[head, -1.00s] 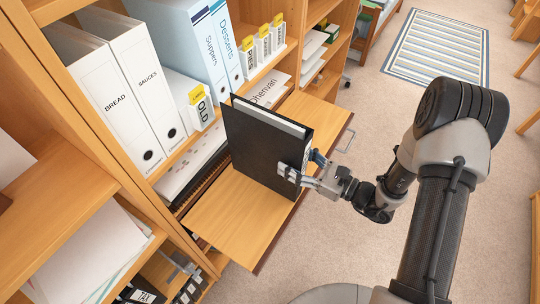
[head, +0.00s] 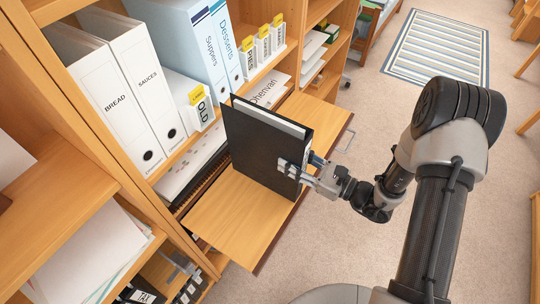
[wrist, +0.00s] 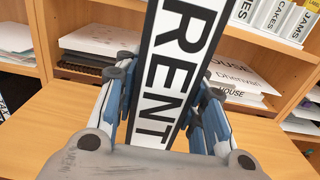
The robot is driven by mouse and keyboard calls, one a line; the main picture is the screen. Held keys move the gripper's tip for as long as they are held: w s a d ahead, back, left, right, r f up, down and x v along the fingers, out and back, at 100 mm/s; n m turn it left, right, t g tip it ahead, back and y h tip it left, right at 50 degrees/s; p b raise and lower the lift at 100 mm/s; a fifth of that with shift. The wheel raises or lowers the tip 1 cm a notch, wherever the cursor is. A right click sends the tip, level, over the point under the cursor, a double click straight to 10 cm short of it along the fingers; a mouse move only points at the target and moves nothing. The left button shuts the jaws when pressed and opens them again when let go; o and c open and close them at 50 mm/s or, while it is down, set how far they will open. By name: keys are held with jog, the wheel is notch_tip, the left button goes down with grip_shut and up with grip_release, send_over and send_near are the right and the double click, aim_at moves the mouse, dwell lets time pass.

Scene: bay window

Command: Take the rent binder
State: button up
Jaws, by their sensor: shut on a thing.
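The rent binder (head: 262,148) is black and stands upright on the pulled-out wooden board in the head view. Its white spine label reading RENT (wrist: 182,62) fills the middle of the wrist view. My gripper (head: 296,174) is shut on the spine edge of the binder, with a finger on either side of it. In the wrist view the fingers of my gripper (wrist: 165,115) flank the spine. I cannot tell whether the binder's bottom touches the board.
The pulled-out board (head: 232,218) is bare around the binder. White binders labelled BREAD (head: 110,100) and SAUCES (head: 150,85) stand on the shelf behind, beside blue binders (head: 190,45). Paper stacks (head: 95,255) lie at lower left. Open carpet (head: 375,120) is to the right.

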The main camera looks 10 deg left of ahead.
grip_shut()
jog(key=shift+r, duration=0.5)
jog(key=shift+d, duration=0.15)
dwell(0.5)
